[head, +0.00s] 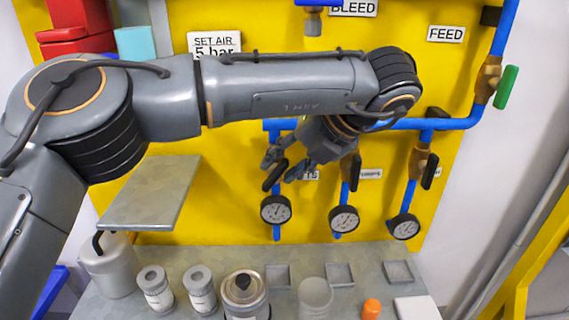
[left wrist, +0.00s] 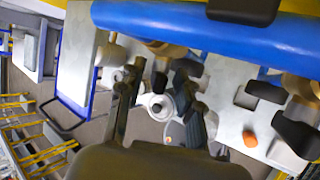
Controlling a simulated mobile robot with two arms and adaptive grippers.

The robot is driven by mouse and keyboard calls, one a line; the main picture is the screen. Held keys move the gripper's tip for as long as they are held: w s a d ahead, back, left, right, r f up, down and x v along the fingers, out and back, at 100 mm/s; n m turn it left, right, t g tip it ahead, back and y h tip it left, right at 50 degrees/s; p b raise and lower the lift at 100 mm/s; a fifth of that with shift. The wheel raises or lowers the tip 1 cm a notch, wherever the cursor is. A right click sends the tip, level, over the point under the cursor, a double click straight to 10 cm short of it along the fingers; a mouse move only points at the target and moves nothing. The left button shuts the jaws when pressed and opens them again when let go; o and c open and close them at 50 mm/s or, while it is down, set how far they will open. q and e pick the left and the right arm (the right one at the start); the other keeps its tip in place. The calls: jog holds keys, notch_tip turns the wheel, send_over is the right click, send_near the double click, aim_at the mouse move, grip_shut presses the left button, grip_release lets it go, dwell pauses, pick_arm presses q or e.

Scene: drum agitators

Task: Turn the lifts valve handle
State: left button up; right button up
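The lifts valve handle (head: 275,176) is a small black lever on the leftmost of the lower valves, above a round gauge (head: 276,210). Its label (head: 308,175) is partly covered by my gripper; only its end letters show. My left gripper (head: 281,168) reaches down from the upper right, its fingertips close beside the handle. The two fingers stand apart in the left wrist view (left wrist: 162,80), with dark parts near the tips. I cannot tell whether they touch the handle. My right gripper is not in view.
A blue pipe (head: 460,123) runs across the yellow panel. Two more black valve handles (head: 355,172) (head: 428,171) hang to the right, above gauges. A grey shelf (head: 150,195) juts out at left. Below, a bench holds several cans and an orange item (head: 371,308).

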pick_arm(q)
jog(key=v, duration=0.7)
jog(key=shift+d+r, duration=0.15)
jog(key=shift+s, duration=0.1)
